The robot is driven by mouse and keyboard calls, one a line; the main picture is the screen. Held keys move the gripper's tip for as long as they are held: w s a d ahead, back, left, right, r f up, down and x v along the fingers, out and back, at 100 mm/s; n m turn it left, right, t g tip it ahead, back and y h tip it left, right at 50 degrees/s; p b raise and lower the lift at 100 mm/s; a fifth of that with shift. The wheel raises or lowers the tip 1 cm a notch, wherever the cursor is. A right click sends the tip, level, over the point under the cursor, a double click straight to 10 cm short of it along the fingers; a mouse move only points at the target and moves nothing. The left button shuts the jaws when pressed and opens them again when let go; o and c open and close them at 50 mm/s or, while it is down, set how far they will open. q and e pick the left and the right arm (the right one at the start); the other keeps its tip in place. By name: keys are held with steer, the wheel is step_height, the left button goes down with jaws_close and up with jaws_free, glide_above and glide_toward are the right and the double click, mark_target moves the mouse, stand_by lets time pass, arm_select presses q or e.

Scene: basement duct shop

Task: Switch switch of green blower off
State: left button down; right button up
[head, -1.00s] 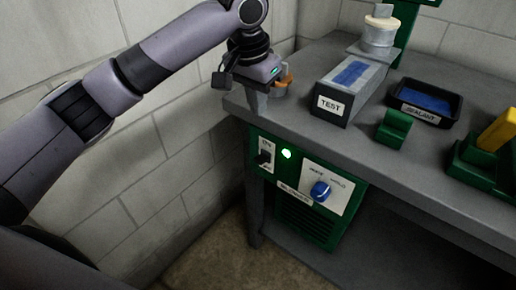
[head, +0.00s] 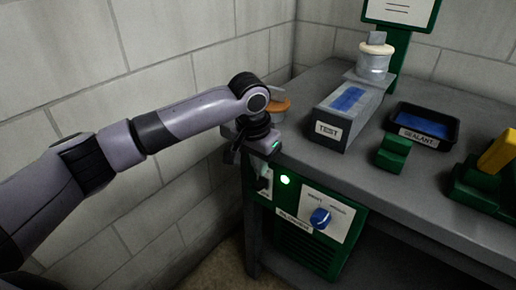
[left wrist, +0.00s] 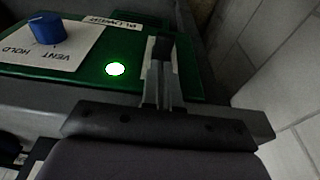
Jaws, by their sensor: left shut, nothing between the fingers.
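The green blower (head: 350,238) sits under the bench, with its front panel facing me. Its switch is a black toggle on a white plate (head: 264,186) at the panel's upper left; the left wrist view shows the toggle (left wrist: 163,50). The lamp (head: 285,180) beside it glows green, also in the left wrist view (left wrist: 115,69). My left gripper (head: 262,168) points down in front of the bench edge and partly hides the switch. Its fingers (left wrist: 162,88) are shut and empty, close to the toggle; I cannot tell whether they touch. My right gripper is out of view.
A blue knob (head: 320,217) stands out from the panel right of the lamp. The bench top (head: 345,165) overhangs above. On it are a TEST box (head: 335,136), a SEALANT tray (head: 455,130) and green blocks (head: 392,152). A block wall is at the left.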

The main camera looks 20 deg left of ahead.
mark_target(259, 186)
arm_select(q)
steer(key=shift+s+a+f, duration=0.1)
steer(key=shift+s+f, duration=0.1)
steer(key=shift+f, duration=0.55)
steer(key=shift+s+a+f, duration=0.1)
steer(key=shift+s+f, duration=0.1)
steer(key=shift+f, duration=0.55)
steer(key=shift+s+t+p, duration=0.15)
steer(key=shift+t+p, duration=0.15)
steer(key=shift+p, duration=0.15)
steer(key=shift+p, duration=0.3)
steer(key=shift+s+a+f+t+h+p, duration=0.1)
steer(key=shift+s+t+h+p, duration=0.05)
steer(key=shift+t+h+p, duration=0.2)
